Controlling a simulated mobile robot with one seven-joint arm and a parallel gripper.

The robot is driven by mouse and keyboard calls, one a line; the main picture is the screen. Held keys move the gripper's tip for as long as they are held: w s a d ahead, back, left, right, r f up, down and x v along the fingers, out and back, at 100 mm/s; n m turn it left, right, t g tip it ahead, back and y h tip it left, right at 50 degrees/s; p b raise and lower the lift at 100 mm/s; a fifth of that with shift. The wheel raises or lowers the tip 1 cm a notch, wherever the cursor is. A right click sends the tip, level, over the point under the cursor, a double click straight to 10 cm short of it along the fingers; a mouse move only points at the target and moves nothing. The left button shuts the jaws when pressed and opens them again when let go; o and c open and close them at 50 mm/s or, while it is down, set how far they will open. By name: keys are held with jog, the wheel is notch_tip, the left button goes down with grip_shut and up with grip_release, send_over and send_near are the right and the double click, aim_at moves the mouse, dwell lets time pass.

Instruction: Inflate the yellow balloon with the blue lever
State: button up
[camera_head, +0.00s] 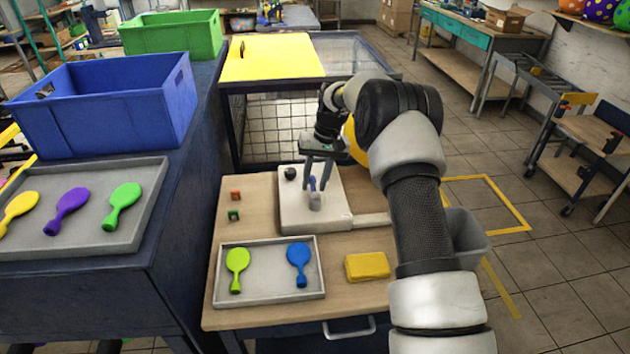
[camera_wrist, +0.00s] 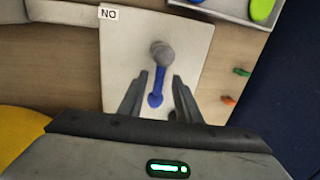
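The blue lever (camera_head: 313,184) stands on a white machine block (camera_head: 296,215) on the wooden bench. In the wrist view the lever (camera_wrist: 157,88) has a grey round base and lies between my two fingers. My gripper (camera_head: 319,178) is open around the lever, with a gap on each side in the wrist view (camera_wrist: 160,98). A rounded yellow shape, which looks like the yellow balloon (camera_head: 353,143), shows behind my arm. It is mostly hidden, and a yellow part (camera_wrist: 18,132) shows at the left of the wrist view.
A grey tray (camera_head: 267,299) in front holds a lime and a blue flat balloon. A yellow block (camera_head: 367,266) lies to its right. Small red and green pieces lie left of the machine. A dark cabinet on the left carries a balloon tray (camera_head: 135,247) and a blue crate (camera_head: 105,105).

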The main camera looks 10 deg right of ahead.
jog(key=d+r, duration=0.3)
jog(key=r, duration=1.4)
jog(key=shift+d+p, duration=0.2)
jog(key=shift+p, duration=0.2)
